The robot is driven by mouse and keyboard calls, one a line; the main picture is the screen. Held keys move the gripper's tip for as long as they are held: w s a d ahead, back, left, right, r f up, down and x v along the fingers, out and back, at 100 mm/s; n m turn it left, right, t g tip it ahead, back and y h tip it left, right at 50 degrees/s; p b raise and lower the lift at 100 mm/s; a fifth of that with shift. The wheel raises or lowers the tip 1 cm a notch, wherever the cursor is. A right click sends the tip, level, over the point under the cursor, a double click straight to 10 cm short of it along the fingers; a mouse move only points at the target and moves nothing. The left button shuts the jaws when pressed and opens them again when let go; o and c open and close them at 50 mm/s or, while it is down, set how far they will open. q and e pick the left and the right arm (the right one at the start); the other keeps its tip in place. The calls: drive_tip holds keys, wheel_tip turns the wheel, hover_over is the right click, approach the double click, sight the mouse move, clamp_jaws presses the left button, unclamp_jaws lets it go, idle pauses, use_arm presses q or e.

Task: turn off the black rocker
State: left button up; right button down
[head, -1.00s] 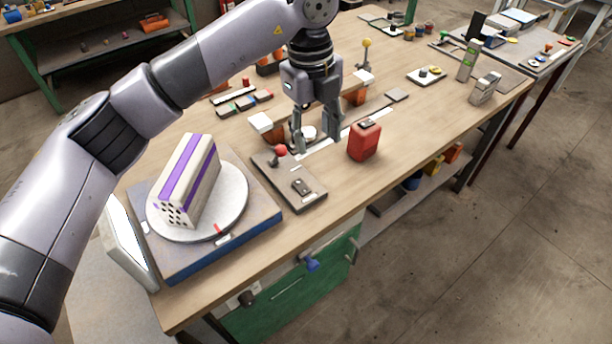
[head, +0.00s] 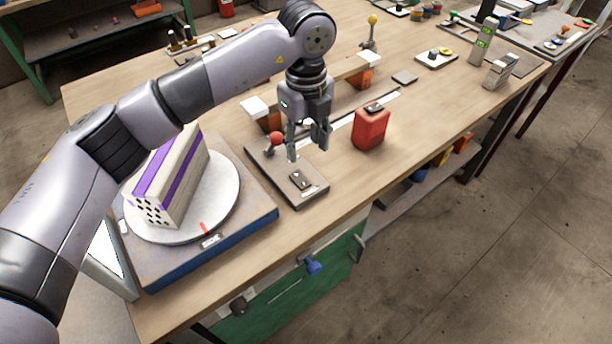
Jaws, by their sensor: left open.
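The black rocker (head: 300,180) sits on the near part of a grey plate (head: 313,196), which lies on the wooden bench. A lever with a red ball knob (head: 277,139) stands on the far left part of the same plate. My left gripper (head: 308,154) points down, open and empty, above the far part of the plate. It is just right of the red knob and short of the rocker, apart from it. Which way the rocker is tipped is too small to tell. My right gripper is not in view.
Left of the plate, a hollow brick with purple stripes (head: 175,178) stands on a white turntable (head: 225,205). A red container (head: 371,128) stands right of the gripper. An orange-footed bridge (head: 362,78) lies behind. The bench front near the plate is clear.

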sight(306, 186)
use_arm(q)
wheel_tip(306, 186, down, 12)
drive_tip(key=shift+w+r+p, duration=0.1)
drive_tip(key=shift+r+p, duration=0.15)
drive_tip(key=shift+p, duration=0.3)
drive_tip(key=shift+c, duration=0.2)
clamp_jaws()
